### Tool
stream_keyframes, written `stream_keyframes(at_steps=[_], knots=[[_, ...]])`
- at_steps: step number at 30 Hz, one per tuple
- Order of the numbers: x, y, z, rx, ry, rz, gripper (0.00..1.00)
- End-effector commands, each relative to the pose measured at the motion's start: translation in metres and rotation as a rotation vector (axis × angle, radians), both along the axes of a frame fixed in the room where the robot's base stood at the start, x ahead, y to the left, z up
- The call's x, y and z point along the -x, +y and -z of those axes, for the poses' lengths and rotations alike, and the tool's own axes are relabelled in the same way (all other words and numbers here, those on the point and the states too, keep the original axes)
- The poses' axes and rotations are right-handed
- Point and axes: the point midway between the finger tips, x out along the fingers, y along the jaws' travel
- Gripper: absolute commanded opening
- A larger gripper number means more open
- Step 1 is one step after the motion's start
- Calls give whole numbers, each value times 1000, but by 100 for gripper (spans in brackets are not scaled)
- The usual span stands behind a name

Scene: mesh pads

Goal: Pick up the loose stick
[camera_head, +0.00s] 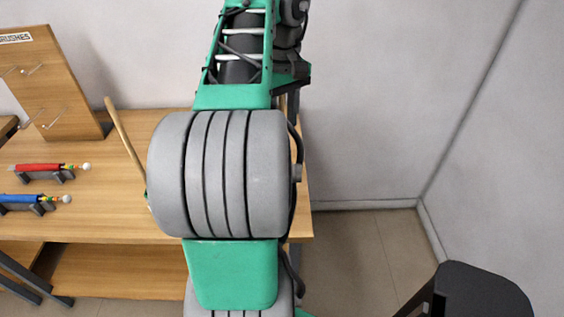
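A thin, light wooden stick (124,136) shows on the left side of the view, over the wooden table. It slants from a rounded upper end down toward the right. Its lower end is hidden behind my arm, so I cannot tell what it rests on or whether anything holds it. My green and grey arm fills the middle of the view, just right of the stick. The fingers of my gripper cannot be seen.
The wooden table (95,212) carries a red item (38,168) and a blue item (20,199) on dark holders. A wooden board with hooks (48,85) stands at the back left. A dark rounded object (480,292) is at bottom right. Bare floor (362,250) lies right of the table.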

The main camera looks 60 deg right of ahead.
Motion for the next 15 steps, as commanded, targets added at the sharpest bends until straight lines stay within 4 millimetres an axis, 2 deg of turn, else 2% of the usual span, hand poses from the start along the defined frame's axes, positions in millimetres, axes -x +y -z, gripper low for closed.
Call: stream_keyframes(at_steps=[2,15], knots=[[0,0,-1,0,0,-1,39],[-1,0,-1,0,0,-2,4]])
